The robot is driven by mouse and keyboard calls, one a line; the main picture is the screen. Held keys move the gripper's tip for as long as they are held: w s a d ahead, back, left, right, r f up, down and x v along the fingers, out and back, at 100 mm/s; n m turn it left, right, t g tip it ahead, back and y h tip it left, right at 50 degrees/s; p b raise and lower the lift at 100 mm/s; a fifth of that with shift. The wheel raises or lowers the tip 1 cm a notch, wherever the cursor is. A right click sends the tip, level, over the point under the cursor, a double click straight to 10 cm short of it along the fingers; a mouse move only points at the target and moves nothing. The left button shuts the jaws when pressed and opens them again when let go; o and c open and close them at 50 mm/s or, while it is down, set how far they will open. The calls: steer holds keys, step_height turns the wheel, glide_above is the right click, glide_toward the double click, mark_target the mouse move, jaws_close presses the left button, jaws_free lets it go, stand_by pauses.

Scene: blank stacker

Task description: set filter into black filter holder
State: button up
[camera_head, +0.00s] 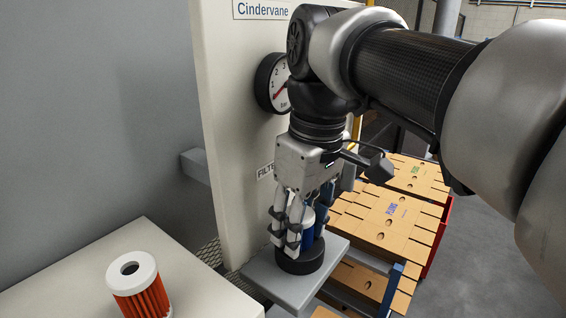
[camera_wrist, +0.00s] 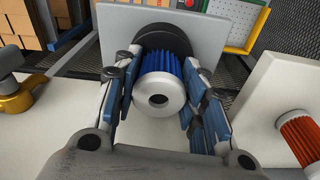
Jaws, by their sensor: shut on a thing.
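A blue pleated filter (camera_wrist: 159,86) with a white end cap is between the fingers of my gripper (camera_wrist: 162,100), which is shut on it. In the head view the filter (camera_head: 308,222) stands upright over the black filter holder (camera_head: 300,261), and my gripper (camera_head: 291,238) points down around it. The black holder (camera_wrist: 163,38) shows behind the filter in the wrist view. The filter's lower end is at the holder; I cannot tell how deep it sits. An orange filter (camera_head: 139,287) with a white cap stands on the white surface at the lower left, also in the wrist view (camera_wrist: 300,135).
The holder rests on a grey shelf (camera_head: 262,276) in front of a white panel with a pressure gauge (camera_head: 273,83). Cardboard boxes (camera_head: 390,222) stand to the right behind the shelf. A yellow valve-like part (camera_wrist: 22,97) is at the left in the wrist view.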

steer(key=o, duration=1)
steer(key=shift+d, duration=0.15)
steer(key=o, duration=0.3)
steer(key=shift+o, duration=0.2)
